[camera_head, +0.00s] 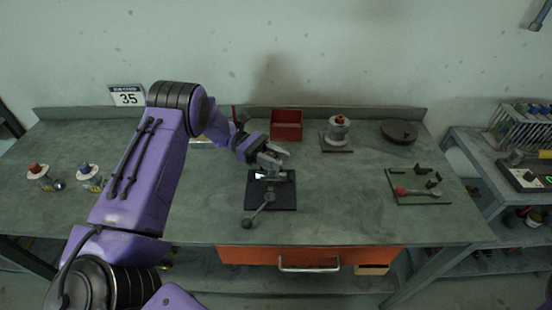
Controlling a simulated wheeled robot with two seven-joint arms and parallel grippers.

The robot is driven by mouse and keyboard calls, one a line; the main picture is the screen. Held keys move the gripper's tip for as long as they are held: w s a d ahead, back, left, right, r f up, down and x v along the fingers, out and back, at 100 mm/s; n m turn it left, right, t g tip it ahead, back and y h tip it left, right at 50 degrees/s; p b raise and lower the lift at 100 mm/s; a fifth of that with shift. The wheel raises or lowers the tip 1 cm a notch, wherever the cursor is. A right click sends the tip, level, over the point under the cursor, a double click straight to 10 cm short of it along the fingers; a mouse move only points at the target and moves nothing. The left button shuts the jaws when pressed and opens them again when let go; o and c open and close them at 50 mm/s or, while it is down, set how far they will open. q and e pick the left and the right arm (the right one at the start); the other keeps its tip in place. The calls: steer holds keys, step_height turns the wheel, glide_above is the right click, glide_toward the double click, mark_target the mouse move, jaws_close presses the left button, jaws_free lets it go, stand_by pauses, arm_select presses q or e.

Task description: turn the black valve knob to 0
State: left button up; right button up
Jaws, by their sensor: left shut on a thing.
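A valve device with a grey body stands on a black base plate (285,197) near the middle of the bench. A grey lever with a round dark end (248,223) sticks out from it toward the front left. My left gripper (274,163) reaches in from the left and is shut at the top of this device. The black valve knob is not clearly seen; the gripper's fingers cover that spot. I cannot read a dial or a 0 mark. My right gripper is not in view.
A red bin (287,124) stands behind the device, with a white-bodied fixture (338,131) and a dark disc (399,131) to its right. A green plate (418,187) with a red-handled part lies right. Two small knobbed fixtures stand left. An orange drawer (310,257) is below the front edge.

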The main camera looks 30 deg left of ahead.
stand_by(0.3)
arm_select(q)
steer(key=o, duration=1)
steer(key=shift+r, duration=0.15)
step_height(320, 180, up, 3)
steer(key=shift+f+p, duration=0.1)
steer(key=shift+p, duration=1.15)
steer(key=s+d+r, duration=0.2)
steer(key=s+r, duration=0.1)
steer(key=s, duration=0.1)
steer(key=s+d+r+b, duration=0.1)
steer(key=s+d+r, duration=0.1)
steer(key=s+r, duration=0.1)
steer(key=s+d+r+b, duration=0.1)
steer(key=s+d+r, duration=0.2)
steer(key=s+r, duration=0.1)
steer(key=shift+s, duration=0.65)
